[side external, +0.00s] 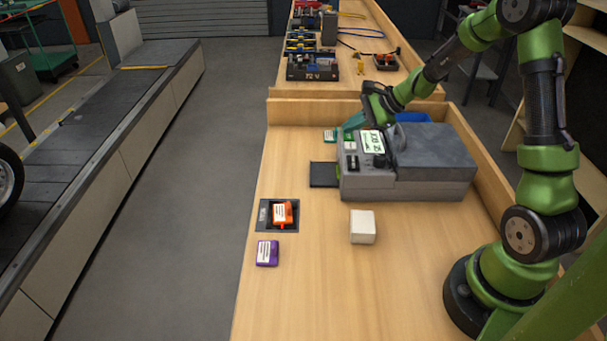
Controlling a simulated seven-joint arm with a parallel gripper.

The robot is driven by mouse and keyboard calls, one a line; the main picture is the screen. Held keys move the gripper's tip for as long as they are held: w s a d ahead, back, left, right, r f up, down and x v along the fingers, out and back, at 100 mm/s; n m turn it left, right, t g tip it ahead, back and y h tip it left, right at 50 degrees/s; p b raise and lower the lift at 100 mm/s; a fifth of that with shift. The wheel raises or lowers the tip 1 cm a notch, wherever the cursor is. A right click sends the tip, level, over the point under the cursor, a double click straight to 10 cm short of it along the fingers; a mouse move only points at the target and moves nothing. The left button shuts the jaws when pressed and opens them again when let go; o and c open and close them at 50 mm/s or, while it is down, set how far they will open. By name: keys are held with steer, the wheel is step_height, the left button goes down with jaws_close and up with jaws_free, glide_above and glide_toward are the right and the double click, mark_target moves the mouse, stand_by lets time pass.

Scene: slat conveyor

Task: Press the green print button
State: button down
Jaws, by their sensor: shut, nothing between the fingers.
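A grey label printer (435,165) stands on the wooden bench, with a control panel on its left end. The panel has a lit pale green display (373,142) and small buttons beside it. A small greenish patch (350,145) left of the display may be the green print button; it is too small to be sure. My gripper (354,122) is shut and empty. It reaches in from behind the printer, with its teal fingers at the panel's far edge, near the buttons. I cannot tell whether the fingertips touch the panel.
An orange labelled block (282,212) sits on a dark plate, with a purple block (267,253) in front. A white block (362,227) stands before the printer.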

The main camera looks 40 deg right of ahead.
mark_target(352, 135)
steer(key=shift+r, duration=3.4)
